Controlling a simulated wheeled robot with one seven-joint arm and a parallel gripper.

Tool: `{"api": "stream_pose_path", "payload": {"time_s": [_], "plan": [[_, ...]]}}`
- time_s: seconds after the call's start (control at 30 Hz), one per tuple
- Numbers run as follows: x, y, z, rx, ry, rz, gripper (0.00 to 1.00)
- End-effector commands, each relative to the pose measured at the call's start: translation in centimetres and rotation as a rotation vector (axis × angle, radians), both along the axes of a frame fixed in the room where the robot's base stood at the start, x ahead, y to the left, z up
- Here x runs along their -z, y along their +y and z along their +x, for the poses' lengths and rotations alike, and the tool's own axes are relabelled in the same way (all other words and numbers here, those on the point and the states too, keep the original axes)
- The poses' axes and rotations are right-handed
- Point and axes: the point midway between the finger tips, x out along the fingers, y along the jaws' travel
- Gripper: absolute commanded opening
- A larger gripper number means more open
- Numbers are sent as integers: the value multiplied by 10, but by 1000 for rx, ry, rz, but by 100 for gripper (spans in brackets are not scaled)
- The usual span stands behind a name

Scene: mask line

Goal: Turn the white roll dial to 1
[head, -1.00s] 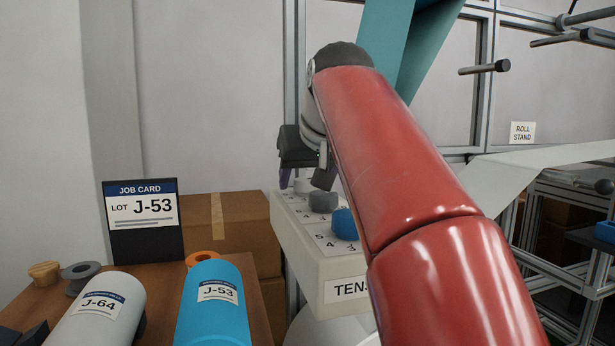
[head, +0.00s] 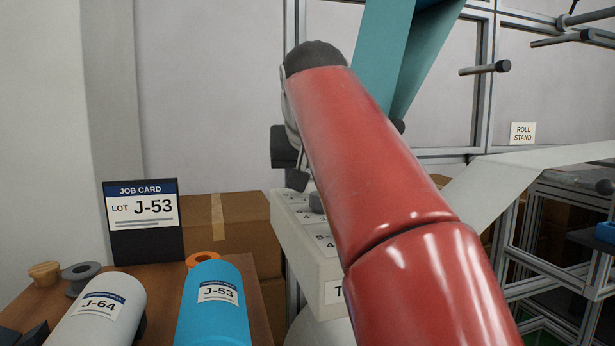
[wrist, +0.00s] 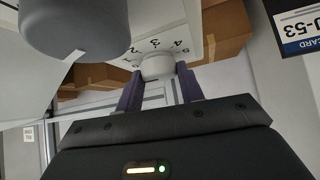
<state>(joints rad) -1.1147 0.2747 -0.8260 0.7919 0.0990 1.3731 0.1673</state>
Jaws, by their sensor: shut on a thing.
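The white roll dial (wrist: 158,67) shows in the wrist view between my two purple fingers, on a pale panel (wrist: 185,15) printed with numbers, among them 2, 3, 4 and 5. My gripper (wrist: 158,74) is shut on the dial, one finger on each side. I cannot read which number the dial points to. In the head view the tension panel (head: 290,240) is partly covered by my red arm, and my fingers and the white dial cannot be made out there.
A grey dial (wrist: 75,25) is close by in the wrist view, partly showing in the head view. A job card (head: 140,210) reading J-53, a white roll (head: 105,318) and a blue roll (head: 215,318) stand on the table at left. Cardboard boxes (head: 235,235) are behind.

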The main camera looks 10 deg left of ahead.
Motion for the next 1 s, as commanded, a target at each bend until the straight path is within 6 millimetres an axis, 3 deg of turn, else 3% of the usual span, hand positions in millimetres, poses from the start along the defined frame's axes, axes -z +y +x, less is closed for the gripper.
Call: {"api": "stream_pose_path", "payload": {"time_s": [0.5, 1.0], "plan": [[-2, 5, 0, 376, 0, -1, 15], [0, 6, 0, 492, 0, 0, 15]]}}
